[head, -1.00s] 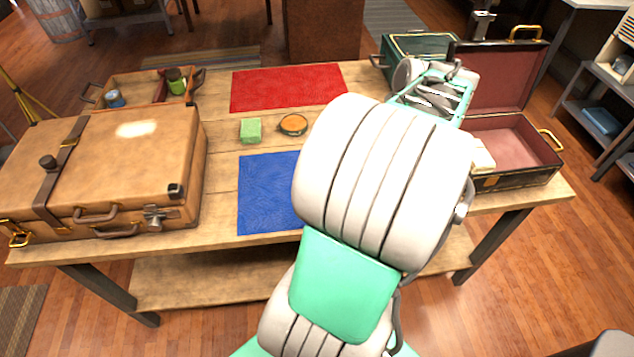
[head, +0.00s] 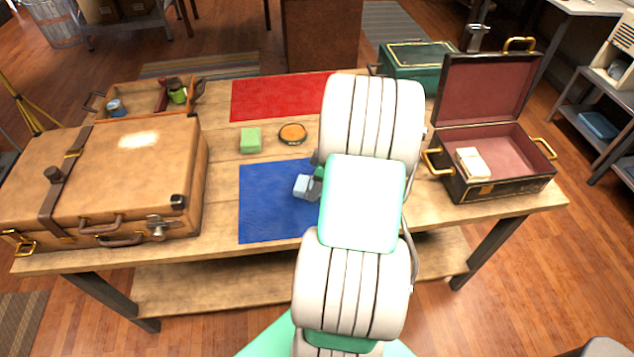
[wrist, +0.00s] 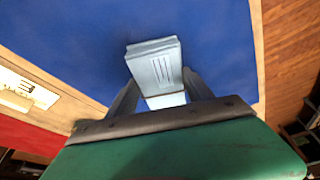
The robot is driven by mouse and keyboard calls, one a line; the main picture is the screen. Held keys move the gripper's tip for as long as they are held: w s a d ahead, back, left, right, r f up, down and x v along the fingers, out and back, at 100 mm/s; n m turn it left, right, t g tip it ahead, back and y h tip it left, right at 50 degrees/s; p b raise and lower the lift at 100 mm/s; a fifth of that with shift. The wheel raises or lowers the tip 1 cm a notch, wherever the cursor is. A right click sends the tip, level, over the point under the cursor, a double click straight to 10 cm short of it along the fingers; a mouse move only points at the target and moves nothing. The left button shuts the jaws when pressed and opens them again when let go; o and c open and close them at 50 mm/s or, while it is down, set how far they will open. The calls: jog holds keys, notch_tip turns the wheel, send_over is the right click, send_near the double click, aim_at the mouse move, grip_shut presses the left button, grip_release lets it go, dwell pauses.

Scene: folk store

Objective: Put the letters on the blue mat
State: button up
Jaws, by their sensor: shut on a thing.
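The blue mat (head: 265,205) lies at the front middle of the wooden table, its right side hidden by my arm. My gripper (head: 313,183) is over the mat and shut on a pale bundle of letters (head: 302,186). In the wrist view the bundle (wrist: 155,65) sits between the two fingers (wrist: 160,88), with blue mat beyond it. I cannot tell whether the bundle touches the mat. A second, cream bundle of letters (head: 472,163) lies in the open dark suitcase (head: 515,187) at the right.
A green block (head: 250,139) and a round orange tin (head: 292,133) stand between the blue mat and the red mat (head: 270,96). A large tan suitcase (head: 140,165) fills the left. A small open case (head: 135,95) and a green box (head: 415,62) stand farther back.

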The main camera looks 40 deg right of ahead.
jog(key=shift+f, duration=0.2)
jog(key=o, duration=1.4)
jog(key=shift+r, duration=0.1)
